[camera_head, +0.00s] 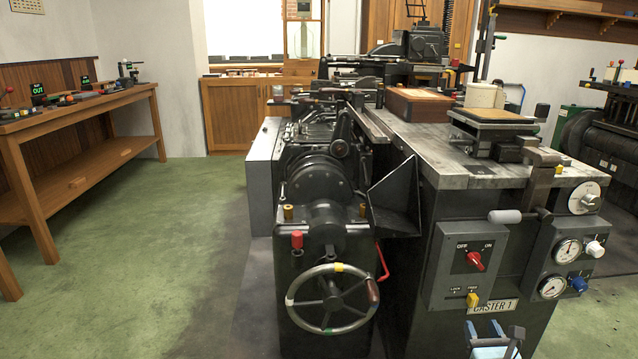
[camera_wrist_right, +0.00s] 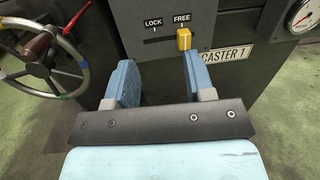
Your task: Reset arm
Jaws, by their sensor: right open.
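The type caster (camera_head: 436,250) fills the middle and right of the head view, with a CASTER 1 plate (camera_head: 492,308) on its front. A yellow lever (camera_head: 473,299) sits at the FREE end of a slot marked LOCK and FREE. It also shows in the right wrist view (camera_wrist_right: 184,39). My right gripper (camera_head: 484,327) is low in front of this panel, below the lever. In the right wrist view its blue fingers (camera_wrist_right: 160,62) are apart with nothing between them, and the lever is beyond them. My left gripper is out of view.
A red OFF/ON switch (camera_head: 474,261) is above the lever. A handwheel (camera_head: 332,300) and red handle (camera_head: 383,262) stand to the left. Gauges (camera_head: 567,251) and knobs are to the right. A wooden bench (camera_head: 75,115) stands far left, with open green floor (camera_head: 150,240) between.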

